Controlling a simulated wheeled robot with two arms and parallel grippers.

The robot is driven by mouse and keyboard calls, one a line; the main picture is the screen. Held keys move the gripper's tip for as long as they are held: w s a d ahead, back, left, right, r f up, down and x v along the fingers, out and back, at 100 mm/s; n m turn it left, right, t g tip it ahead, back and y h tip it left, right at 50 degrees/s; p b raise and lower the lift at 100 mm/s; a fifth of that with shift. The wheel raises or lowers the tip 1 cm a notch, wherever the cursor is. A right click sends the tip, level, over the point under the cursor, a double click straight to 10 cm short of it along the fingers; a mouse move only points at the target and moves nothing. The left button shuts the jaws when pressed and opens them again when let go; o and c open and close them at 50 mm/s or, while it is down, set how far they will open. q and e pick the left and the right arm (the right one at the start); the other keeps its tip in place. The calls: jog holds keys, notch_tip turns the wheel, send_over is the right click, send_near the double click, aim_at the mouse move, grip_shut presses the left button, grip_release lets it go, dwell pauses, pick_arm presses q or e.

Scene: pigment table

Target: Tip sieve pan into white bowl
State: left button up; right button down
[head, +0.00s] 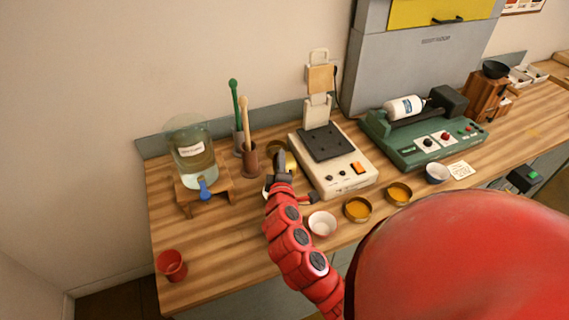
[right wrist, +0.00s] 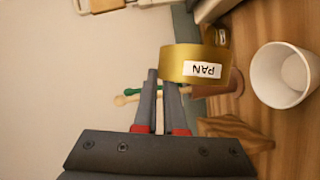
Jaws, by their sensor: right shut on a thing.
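My right gripper (head: 281,172) is shut on a round brass pan (right wrist: 196,64) labelled PAN, held at its fingertips above the table. The pan's label is upside down in the right wrist view (right wrist: 165,75), and the pan looks tilted over on its side there. The pan shows partly behind the gripper in the head view (head: 272,147). A white bowl (right wrist: 283,76) is close beside the pan in the right wrist view, apart from it. In the head view, a white rim (head: 265,191) is mostly hidden behind my right arm. My left gripper is out of view.
Another small white bowl (head: 322,223) and two brass dishes of orange powder (head: 357,209) (head: 399,193) stand near the front edge. A scale (head: 340,170), a green machine (head: 420,140), a glass jar on a stand (head: 193,155) and a brown stick holder (head: 249,160) surround the gripper. The left front is mostly clear.

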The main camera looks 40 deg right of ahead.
jog(key=w+a+f+n+t+h+b, duration=0.1)
jog(key=a+f+n+b, duration=0.3)
jog(key=b, duration=0.6)
jog(key=shift+a+f+n+t+h, duration=0.3)
jog(key=shift+f+n+t, duration=0.25)
jog(key=shift+n, duration=0.75)
jog(key=shift+r, duration=0.15)
jog(key=shift+w+a, duration=0.1)
dwell(1.5)
